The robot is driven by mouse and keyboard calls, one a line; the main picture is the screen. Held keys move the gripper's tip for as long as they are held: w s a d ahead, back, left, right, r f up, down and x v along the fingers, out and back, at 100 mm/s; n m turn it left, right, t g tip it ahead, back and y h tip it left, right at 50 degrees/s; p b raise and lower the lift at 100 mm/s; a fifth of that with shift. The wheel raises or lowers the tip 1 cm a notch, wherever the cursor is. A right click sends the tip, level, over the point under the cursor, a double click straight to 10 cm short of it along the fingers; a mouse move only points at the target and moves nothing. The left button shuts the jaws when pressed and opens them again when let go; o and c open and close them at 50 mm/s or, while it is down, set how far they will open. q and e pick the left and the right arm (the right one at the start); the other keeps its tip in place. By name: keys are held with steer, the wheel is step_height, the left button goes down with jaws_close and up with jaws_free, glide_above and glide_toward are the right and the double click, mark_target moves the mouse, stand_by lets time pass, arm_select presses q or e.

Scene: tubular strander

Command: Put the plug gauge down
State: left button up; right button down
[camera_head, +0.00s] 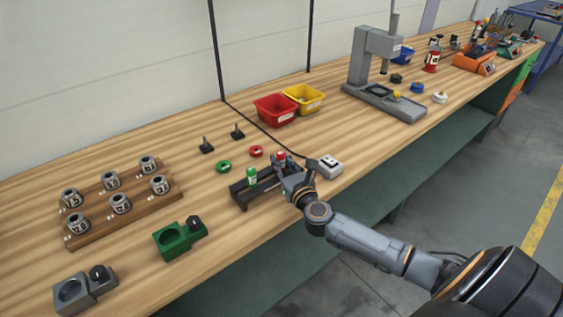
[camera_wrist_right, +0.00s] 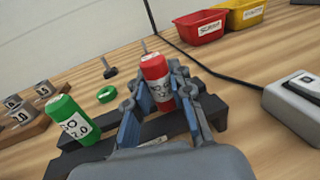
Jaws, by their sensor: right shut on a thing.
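A red plug gauge (camera_head: 281,156) stands roughly upright between the fingers of my right gripper (camera_head: 287,172), which is shut on it. In the right wrist view the red gauge (camera_wrist_right: 155,68) has a white label, and the fingers (camera_wrist_right: 162,97) grip its sides. It is over the right part of a black rack (camera_head: 239,193); its lower end is hidden, so I cannot tell whether it touches the rack. A green plug gauge (camera_head: 251,175) stands at the rack's left part; it also shows in the right wrist view (camera_wrist_right: 71,122). My left gripper is not in view.
A grey-white box (camera_head: 327,166) with a cable sits just right of the gripper. Green (camera_head: 223,167) and red rings (camera_head: 256,152) lie behind the rack. Red (camera_head: 275,110) and yellow bins (camera_head: 304,99) stand farther back. A green fixture (camera_head: 172,240) is at front left.

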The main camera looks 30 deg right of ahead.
steer(key=shift+f, duration=0.1)
steer(key=c, duration=1.2)
jaws_free()
steer(key=shift+o, duration=0.2)
steer(key=shift+s, duration=0.15)
steer(key=s, duration=0.4)
steer(key=s+a, duration=0.1)
steer(key=s, duration=0.2)
steer(key=s+a+b, duration=0.1)
steer(key=s, duration=0.3)
steer(key=shift+s+a, duration=0.1)
steer(key=shift+s, duration=0.2)
